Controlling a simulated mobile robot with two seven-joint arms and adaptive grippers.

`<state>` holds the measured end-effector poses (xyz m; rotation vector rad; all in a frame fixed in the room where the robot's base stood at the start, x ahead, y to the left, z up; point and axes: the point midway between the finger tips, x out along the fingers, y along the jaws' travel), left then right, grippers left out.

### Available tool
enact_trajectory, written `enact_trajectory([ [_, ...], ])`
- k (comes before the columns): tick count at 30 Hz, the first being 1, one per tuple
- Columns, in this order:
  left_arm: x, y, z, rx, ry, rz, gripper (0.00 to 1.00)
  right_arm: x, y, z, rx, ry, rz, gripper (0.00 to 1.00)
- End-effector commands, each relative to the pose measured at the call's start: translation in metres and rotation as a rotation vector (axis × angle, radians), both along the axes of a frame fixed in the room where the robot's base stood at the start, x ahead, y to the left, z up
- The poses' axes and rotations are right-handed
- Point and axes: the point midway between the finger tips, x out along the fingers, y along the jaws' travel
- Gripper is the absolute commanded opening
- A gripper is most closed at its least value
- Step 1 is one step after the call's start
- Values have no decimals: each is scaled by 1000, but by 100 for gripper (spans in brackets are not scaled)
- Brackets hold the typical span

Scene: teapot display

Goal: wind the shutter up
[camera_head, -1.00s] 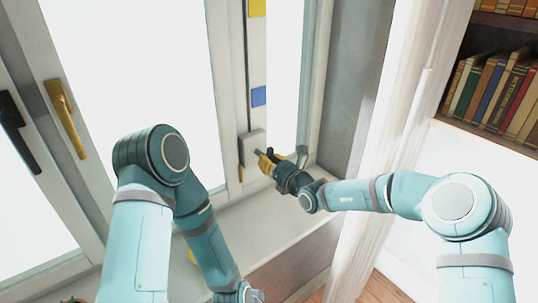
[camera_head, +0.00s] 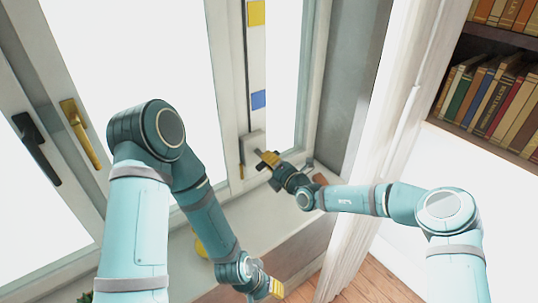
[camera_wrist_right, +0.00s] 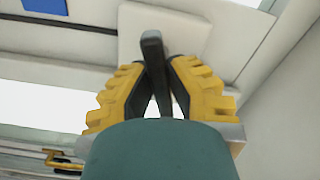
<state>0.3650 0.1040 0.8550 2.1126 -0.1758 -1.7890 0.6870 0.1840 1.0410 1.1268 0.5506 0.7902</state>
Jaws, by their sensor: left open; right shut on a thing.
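A pale winder box (camera_head: 249,147) is fixed low on the window frame, and it fills the upper middle of the right wrist view (camera_wrist_right: 192,32). A dark crank bar (camera_wrist_right: 152,48) stands out from it. My right gripper (camera_head: 267,159) is at the box, its yellow-padded fingers shut on the dark crank in the right wrist view (camera_wrist_right: 157,80). The fingers hide part of the crank. My left gripper (camera_head: 268,286) is open and low in the head view, apart from the winder. A white strip above the box carries a yellow square (camera_head: 256,13) and a blue square (camera_head: 259,99).
A dark window handle (camera_head: 36,146) and a gold one (camera_head: 80,132) stick out at the left. A pale sill (camera_head: 262,220) runs below the window. A pale post (camera_head: 385,170) and a bookshelf (camera_head: 495,95) stand at the right. A yellow round thing (camera_head: 200,248) is partly hidden behind my left arm.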

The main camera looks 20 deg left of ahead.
Motion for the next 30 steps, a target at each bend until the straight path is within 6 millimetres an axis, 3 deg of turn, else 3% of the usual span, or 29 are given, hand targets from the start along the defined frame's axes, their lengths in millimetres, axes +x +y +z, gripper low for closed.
enact_trajectory([
  [12,-1,1,30,-6,0,-2,46,2,0,3,250,309,-2,0],
  [30,-2,2,48,-9,0,-2,46,1,0,1,560,704,-1,0],
])
